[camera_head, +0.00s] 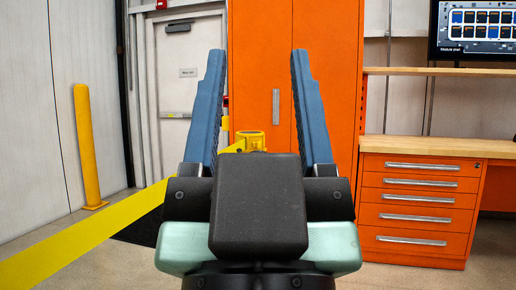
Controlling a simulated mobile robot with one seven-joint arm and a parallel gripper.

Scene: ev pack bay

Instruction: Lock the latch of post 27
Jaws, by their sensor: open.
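My gripper (258,53) fills the middle of the head view, with its two blue fingers spread wide and nothing between them. Behind it, between the fingers, the top of a yellow post (250,136) shows; its lower part is hidden by my gripper. A yellow bar or strap (85,238) runs from the lower left toward this post; I cannot see how its end meets the post. No number 27 is readable, and I cannot make out the latch. The post top appears beyond my gripper, apart from the fingers.
A tall orange cabinet (330,40) stands behind. An orange drawer unit (420,205) with a wooden top is at right, below a screen (475,28). A yellow bollard (88,150) stands at left by the wall. A white door (188,85) is at the back.

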